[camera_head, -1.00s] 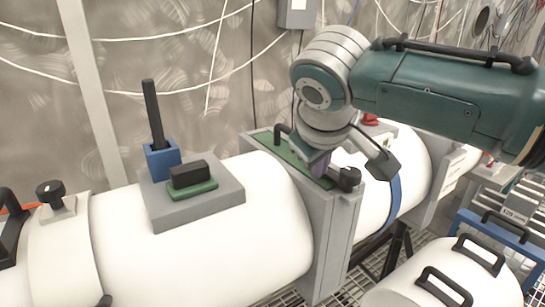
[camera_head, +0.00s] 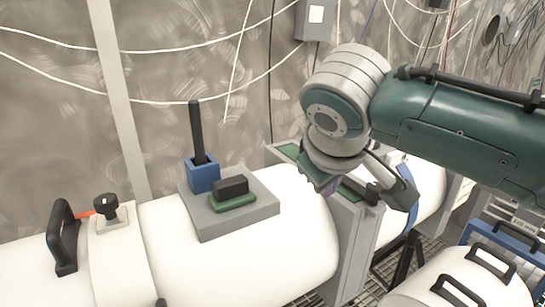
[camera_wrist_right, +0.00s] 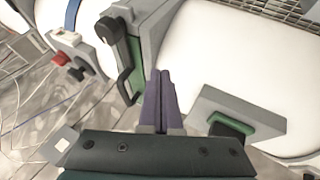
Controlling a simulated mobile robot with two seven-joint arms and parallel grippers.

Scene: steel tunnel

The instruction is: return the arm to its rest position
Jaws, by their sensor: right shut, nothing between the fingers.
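My right arm (camera_head: 470,130) comes in from the right in the head view, its teal forearm ending in a grey ringed wrist. My left arm and gripper are in neither view.
The white pipe (camera_head: 240,265) carries a grey plate (camera_head: 195,218) with a blue socket (camera_head: 203,173), an upright black rod and a green-based black block (camera_head: 232,187). A black handle (camera_head: 64,238) stands at left. Another handled white cylinder (camera_head: 455,285) is at lower right.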

